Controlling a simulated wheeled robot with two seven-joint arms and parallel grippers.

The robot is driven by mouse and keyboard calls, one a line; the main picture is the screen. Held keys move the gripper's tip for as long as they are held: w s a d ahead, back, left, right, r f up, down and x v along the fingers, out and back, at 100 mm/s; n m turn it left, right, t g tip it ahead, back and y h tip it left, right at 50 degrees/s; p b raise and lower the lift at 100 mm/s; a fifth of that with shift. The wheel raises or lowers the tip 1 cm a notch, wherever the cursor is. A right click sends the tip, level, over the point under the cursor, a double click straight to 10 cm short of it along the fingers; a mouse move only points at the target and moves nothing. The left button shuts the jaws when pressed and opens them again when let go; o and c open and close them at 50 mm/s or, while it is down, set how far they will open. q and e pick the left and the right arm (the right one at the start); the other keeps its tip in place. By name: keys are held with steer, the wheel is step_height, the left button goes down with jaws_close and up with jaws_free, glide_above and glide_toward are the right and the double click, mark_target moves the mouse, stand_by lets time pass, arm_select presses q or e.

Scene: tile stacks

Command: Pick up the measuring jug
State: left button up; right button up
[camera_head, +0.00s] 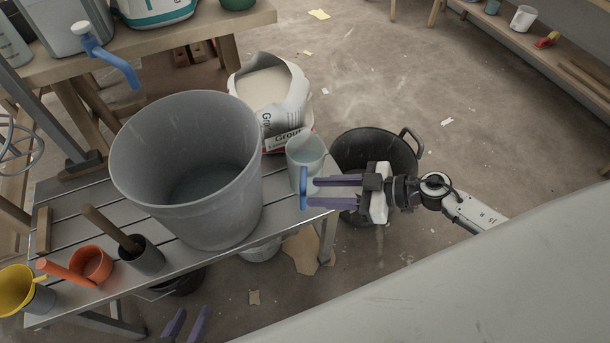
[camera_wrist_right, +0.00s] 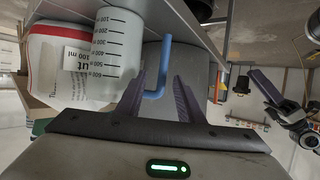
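The measuring jug (camera_head: 306,152) is a pale, translucent jug with a blue handle, standing at the right end of the slatted metal bench. In the right wrist view the jug (camera_wrist_right: 118,45) shows dark graduation marks, and its blue handle (camera_wrist_right: 160,72) lies between my fingers. My right gripper (camera_head: 311,191) is open, its purple fingertips on either side of the handle; contact cannot be told. It also shows in the right wrist view (camera_wrist_right: 160,84). My left gripper (camera_head: 187,322) is open and empty at the bottom edge, partly cut off.
A large grey bucket (camera_head: 188,215) stands left of the jug. An open paper sack (camera_head: 285,115) stands behind it. A black tub (camera_head: 375,148) is on the floor beyond my right gripper. An orange scoop (camera_head: 92,262) and a grey cup (camera_head: 143,258) stand at the bench's left.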

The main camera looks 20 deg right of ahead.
steer(key=b+x, duration=0.2)
steer(key=x, duration=0.6)
steer(key=shift+a+r, duration=0.1)
steer(key=shift+a, duration=0.25)
steer(key=shift+w+a, duration=0.15)
steer(key=shift+a, duration=0.05)
steer(key=c, duration=0.8)
steer(key=shift+w, duration=0.1)
jaws_close()
